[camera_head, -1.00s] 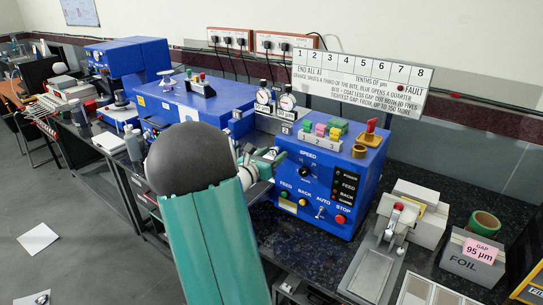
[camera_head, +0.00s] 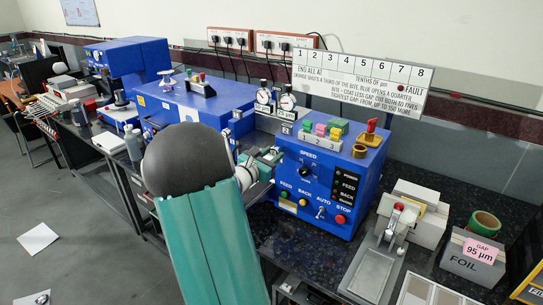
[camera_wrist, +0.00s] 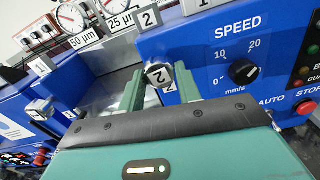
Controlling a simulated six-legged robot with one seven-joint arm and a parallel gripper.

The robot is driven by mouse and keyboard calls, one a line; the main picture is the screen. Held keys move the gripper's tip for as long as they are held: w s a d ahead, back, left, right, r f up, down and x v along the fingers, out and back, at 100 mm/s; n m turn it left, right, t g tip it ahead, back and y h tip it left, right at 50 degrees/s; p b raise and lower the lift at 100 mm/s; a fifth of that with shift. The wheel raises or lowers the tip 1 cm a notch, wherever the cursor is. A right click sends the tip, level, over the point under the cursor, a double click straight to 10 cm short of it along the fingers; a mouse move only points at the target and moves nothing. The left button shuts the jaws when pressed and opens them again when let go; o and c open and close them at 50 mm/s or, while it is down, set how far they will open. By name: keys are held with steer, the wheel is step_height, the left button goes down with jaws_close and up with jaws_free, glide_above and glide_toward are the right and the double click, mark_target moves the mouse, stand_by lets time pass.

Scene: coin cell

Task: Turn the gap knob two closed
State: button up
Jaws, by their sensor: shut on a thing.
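In the head view my gripper (camera_head: 262,162) is at the left side of the blue speed box (camera_head: 330,180), and my own arm partly hides that area. The knob is too small and covered to make out there. A white tag marked 2 (camera_wrist: 149,17) stands above the knob in the wrist view.
Two dial gauges (camera_head: 287,102) stand above the rollers, near a 25 µm label. A speed dial (camera_wrist: 243,71) and several buttons are on the box front, close right of my gripper. A tag marked 1 (camera_wrist: 40,66) is at the left. A metal tray (camera_head: 371,272) lies right.

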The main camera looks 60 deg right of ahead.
steer(key=m, duration=0.5)
stand_by(0.5)
steer(key=o, duration=1)
steer(key=shift+a, duration=0.1)
steer(key=w+a, duration=0.2)
steer(key=a, duration=1.1)
steer(key=shift+w+a, duration=0.15)
steer(key=shift+a, duration=0.1)
steer(key=shift+m, duration=0.3)
